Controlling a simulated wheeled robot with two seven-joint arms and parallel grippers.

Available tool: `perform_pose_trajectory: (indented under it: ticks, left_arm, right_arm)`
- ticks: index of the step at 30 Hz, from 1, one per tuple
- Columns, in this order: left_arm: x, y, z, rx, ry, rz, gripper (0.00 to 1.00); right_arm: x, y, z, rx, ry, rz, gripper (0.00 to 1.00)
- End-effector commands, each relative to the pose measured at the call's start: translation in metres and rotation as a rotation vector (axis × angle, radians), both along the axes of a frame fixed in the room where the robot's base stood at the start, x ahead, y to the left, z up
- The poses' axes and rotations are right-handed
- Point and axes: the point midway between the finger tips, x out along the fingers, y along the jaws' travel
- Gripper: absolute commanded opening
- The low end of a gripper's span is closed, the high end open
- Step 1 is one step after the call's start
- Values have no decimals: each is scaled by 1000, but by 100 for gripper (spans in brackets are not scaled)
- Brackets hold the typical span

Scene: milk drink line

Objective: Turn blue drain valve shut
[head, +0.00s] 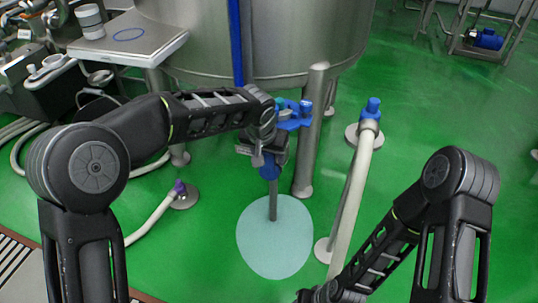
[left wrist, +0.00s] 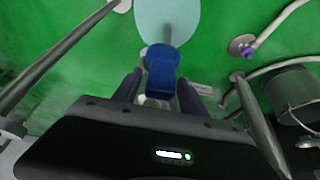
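The drain valve at the tank's front shows a blue part (head: 268,171) low under my left gripper, with a grey stream or spout below it. More blue parts (head: 296,114) show just right of the gripper; I cannot tell which is the handle. My left gripper (head: 270,150) points down at the valve. In the left wrist view, a blue part (left wrist: 162,72) sits between the two spread fingers (left wrist: 160,92), with a small gap seen on the left side. Only part of my right gripper (head: 330,294) shows at the bottom edge, its fingers unclear.
A pale puddle (head: 275,252) lies on the green floor below the valve. The steel tank (head: 290,30) stands behind, with a leg (head: 312,140) right of the valve. A pipe with a blue cap (head: 358,180) stands further right. A small table (head: 130,38) is at upper left.

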Motion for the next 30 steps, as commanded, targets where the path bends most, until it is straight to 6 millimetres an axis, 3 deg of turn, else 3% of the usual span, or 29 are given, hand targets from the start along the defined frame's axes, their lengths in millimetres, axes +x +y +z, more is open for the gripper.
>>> perform_pose_trajectory:
  ticks: [18,30]
  left_arm:
    - [0,0,0,0,0,0,0]
    - [0,0,0,0,1,0,0]
  right_arm:
    - [0,0,0,0,0,0,36]
    - [0,0,0,0,0,0,36]
